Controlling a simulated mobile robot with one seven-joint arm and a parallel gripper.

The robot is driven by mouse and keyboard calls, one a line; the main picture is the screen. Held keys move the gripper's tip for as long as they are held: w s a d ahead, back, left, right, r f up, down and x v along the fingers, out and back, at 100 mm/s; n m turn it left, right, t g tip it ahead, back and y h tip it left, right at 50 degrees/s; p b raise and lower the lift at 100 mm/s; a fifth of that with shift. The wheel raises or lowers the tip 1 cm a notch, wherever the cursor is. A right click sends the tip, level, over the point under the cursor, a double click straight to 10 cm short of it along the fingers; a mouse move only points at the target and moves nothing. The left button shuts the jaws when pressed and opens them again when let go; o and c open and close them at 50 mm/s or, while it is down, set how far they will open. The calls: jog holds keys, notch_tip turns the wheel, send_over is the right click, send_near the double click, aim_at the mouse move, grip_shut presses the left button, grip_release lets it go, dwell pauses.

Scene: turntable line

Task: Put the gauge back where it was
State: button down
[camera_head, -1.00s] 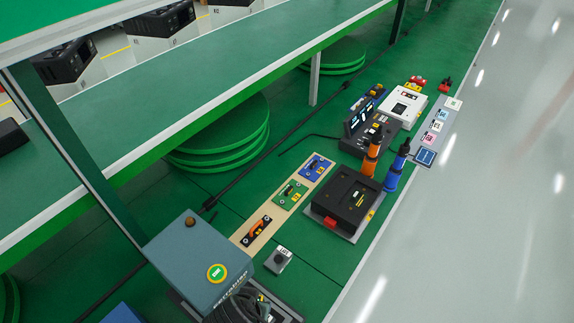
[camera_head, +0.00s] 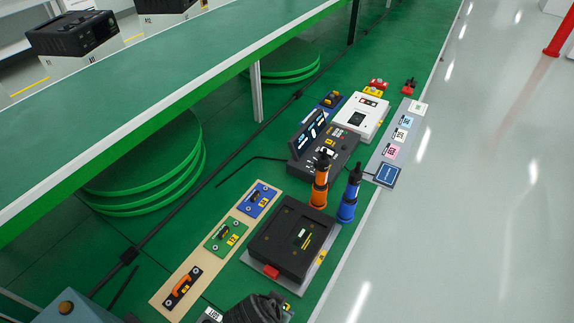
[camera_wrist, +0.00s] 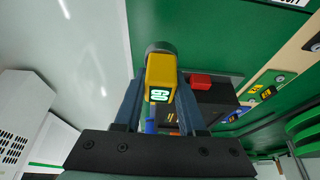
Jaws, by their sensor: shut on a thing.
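The gauge (camera_wrist: 161,78) is a yellow block with a lit green-white "60" display and a grey round end, in the wrist view. My gripper (camera_wrist: 160,98) is shut on it, one blue-grey finger on each side. In the head view my dark gripper (camera_head: 256,308) is at the bottom edge, in front of the black fixture (camera_head: 290,245) with the red tab. The gauge is mostly hidden there. I cannot tell which spot it came from.
Beyond the fixture stand an orange cylinder (camera_head: 319,185), a blue cylinder (camera_head: 349,195), a grey console (camera_head: 318,150) and a white box (camera_head: 361,117). A card strip (camera_head: 403,125) lies at right. A raised green shelf (camera_head: 160,80) runs along the left.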

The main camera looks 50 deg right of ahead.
jog(key=shift+a+f, duration=0.1)
jog(key=shift+f, duration=2.95)
jog(key=shift+c, duration=1.5)
grip_release()
jog(key=shift+f, duration=0.1)
jog(key=v, duration=1.2)
